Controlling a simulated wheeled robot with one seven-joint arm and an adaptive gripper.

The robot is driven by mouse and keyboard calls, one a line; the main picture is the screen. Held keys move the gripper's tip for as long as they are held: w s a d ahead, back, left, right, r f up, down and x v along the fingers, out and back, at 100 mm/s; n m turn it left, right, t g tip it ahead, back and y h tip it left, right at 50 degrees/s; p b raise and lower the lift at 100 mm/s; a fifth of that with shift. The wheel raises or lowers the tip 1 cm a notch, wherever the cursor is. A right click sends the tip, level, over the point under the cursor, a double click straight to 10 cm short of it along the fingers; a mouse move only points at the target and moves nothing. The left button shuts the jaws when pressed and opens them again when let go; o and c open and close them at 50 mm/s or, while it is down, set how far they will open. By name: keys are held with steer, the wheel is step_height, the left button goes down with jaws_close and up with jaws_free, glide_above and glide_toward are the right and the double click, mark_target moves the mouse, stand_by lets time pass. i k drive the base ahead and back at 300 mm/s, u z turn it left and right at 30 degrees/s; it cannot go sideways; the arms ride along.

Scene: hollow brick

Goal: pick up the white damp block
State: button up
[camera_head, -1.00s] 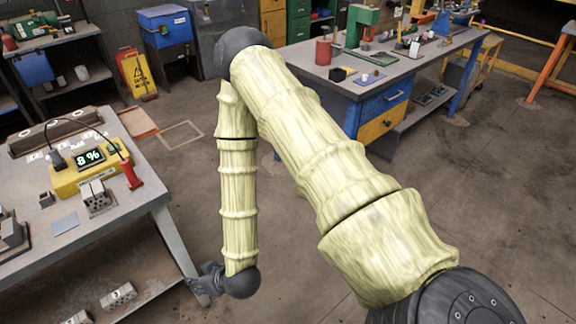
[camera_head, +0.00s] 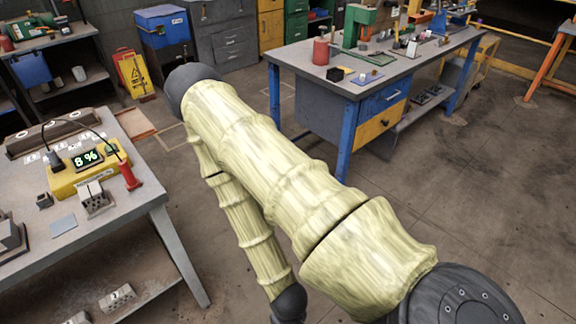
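I cannot tell for sure which thing is the white damp block. On the left table (camera_head: 125,203), a small grey holder (camera_head: 97,205) with holes carries pale upright pieces (camera_head: 95,187). It stands in front of a yellow meter (camera_head: 65,181) whose display reads 8 %. Two pale grey blocks lie on the shelf under that table: one with a dark mark (camera_head: 117,298) and one cut by the bottom edge (camera_head: 78,318). My arm hangs down across the middle, and its dark wrist joint reaches the bottom edge. My gripper is out of view below it.
A flat blue-grey plate (camera_head: 63,225) and a small dark block (camera_head: 44,201) lie on the left table. A workbench (camera_head: 330,75) with tools stands behind my arm. Open floor lies between the left table and my arm.

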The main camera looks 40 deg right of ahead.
mark_target(97, 140)
steer(key=u, duration=0.05)
steer(key=i, duration=1.2)
steer(key=z, duration=0.05)
